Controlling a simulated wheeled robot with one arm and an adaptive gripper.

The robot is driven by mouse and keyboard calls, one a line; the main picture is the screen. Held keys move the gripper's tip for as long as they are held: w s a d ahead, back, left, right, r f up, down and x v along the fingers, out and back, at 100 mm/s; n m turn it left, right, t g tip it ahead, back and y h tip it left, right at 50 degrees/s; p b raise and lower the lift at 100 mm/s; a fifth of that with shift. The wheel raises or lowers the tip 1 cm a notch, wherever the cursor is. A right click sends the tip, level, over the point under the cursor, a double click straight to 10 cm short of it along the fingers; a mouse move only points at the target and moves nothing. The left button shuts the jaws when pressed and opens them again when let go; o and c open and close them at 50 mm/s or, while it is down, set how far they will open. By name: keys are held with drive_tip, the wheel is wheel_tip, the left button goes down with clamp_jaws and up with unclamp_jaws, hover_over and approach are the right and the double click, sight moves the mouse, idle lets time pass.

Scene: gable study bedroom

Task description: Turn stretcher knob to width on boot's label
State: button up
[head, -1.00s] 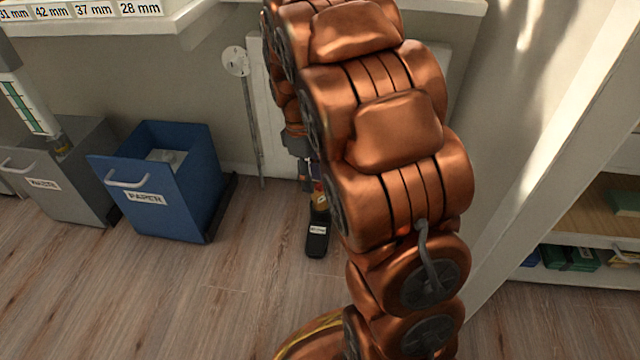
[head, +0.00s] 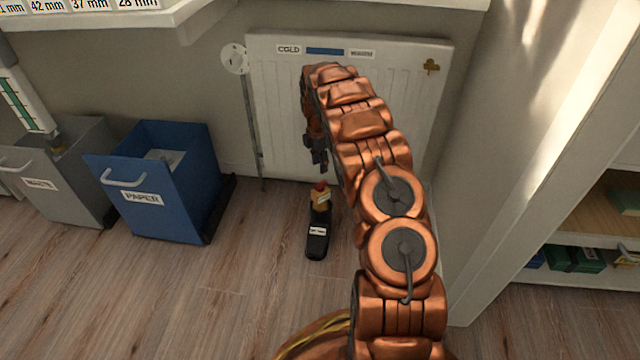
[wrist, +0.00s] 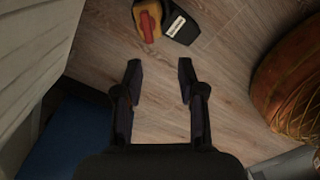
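A black boot (head: 317,240) stands on the wood floor in front of the radiator, with a white label on it too small to read. A tan stretcher (head: 321,200) sits in its top with a red knob (head: 320,187). In the wrist view the boot (wrist: 182,22) is at the top, with the tan stretcher (wrist: 155,10) and the red knob (wrist: 147,26). My gripper (wrist: 159,68) is open and empty, its fingers apart with bare floor between them. In the head view my gripper (head: 319,160) hangs just above the knob, apart from it.
A white radiator (head: 280,90) with cold and warm labels stands behind the boot. A blue paper bin (head: 150,205) and a grey waste bin (head: 60,190) are at left. Millimetre labels line a shelf edge (head: 100,20) at upper left. White shelves (head: 580,285) stand at right.

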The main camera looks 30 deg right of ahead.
sight(320, 183)
drive_tip(key=shift+n, duration=0.7)
drive_tip(key=f, duration=0.1)
drive_tip(key=w+d+f, duration=0.1)
drive_tip(key=f, duration=0.1)
drive_tip(key=shift+w+d+f, duration=0.2)
drive_tip(key=shift+w, duration=0.15)
wheel_tip(320, 183, down, 8)
drive_tip(key=b, duration=0.3)
drive_tip(key=shift+r+b, duration=0.2)
drive_tip(key=shift+b, duration=0.15)
drive_tip(key=shift+c, duration=0.3)
clamp_jaws()
drive_tip(key=shift+a, duration=0.15)
